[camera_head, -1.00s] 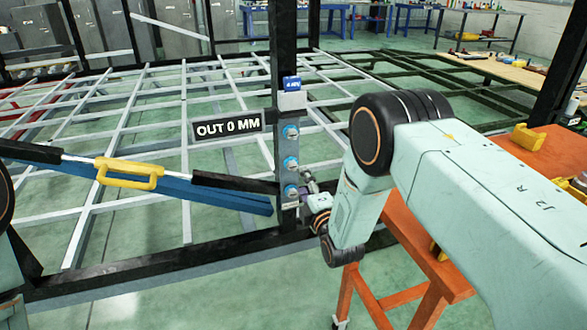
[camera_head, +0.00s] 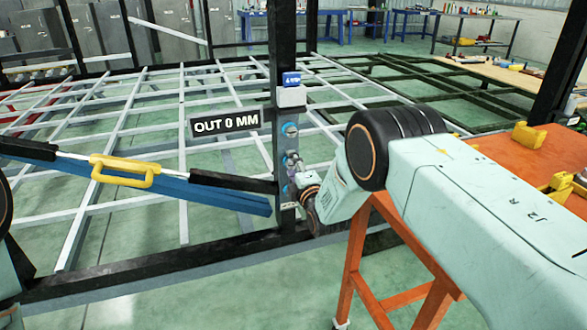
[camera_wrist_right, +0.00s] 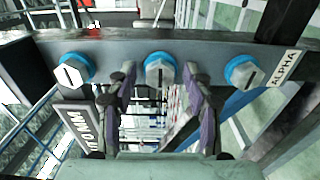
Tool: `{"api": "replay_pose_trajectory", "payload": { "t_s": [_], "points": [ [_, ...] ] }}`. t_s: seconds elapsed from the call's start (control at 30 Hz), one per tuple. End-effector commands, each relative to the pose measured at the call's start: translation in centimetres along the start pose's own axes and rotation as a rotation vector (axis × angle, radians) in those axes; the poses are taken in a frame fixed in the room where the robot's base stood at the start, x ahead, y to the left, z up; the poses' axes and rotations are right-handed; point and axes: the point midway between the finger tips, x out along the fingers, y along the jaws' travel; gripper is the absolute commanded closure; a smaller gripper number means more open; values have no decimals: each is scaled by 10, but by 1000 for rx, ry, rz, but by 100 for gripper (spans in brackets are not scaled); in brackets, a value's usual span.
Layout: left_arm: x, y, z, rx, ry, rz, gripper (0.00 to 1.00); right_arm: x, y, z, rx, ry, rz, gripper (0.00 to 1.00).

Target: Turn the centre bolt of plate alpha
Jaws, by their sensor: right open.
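Plate alpha is the grey strip on the dark upright post, with its ALPHA label (camera_wrist_right: 285,68) at the right in the wrist view. It carries three hex bolts with blue collars. The centre bolt (camera_wrist_right: 160,72) shows in the middle of the wrist view, between the other bolts (camera_wrist_right: 73,69) (camera_wrist_right: 242,72). My right gripper (camera_wrist_right: 159,88) is open, its fingers either side of the centre bolt's line; I cannot tell whether they touch it. In the head view the right gripper (camera_head: 296,162) partly hides the centre bolt. My left gripper is out of view.
A sign reading OUT 0 MM (camera_head: 226,123) stands left of the post. A bar with a yellow handle (camera_head: 122,172) runs to the post from the left. An orange table (camera_head: 520,170) stands at the right. The chassis frame (camera_head: 150,270) crosses below.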

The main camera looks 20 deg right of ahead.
Motion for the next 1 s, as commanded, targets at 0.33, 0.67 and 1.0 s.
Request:
{"api": "replay_pose_trajectory", "payload": {
  "t_s": [0.33, 0.67, 1.0],
  "points": [
    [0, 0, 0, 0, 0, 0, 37, 0, 0, 0, 0, 0, 0, 72],
    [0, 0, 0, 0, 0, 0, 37, 0, 0, 0, 0, 0, 0, 100],
    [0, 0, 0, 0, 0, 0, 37, 0, 0, 0, 39, 0, 0, 100]
  ]
}}
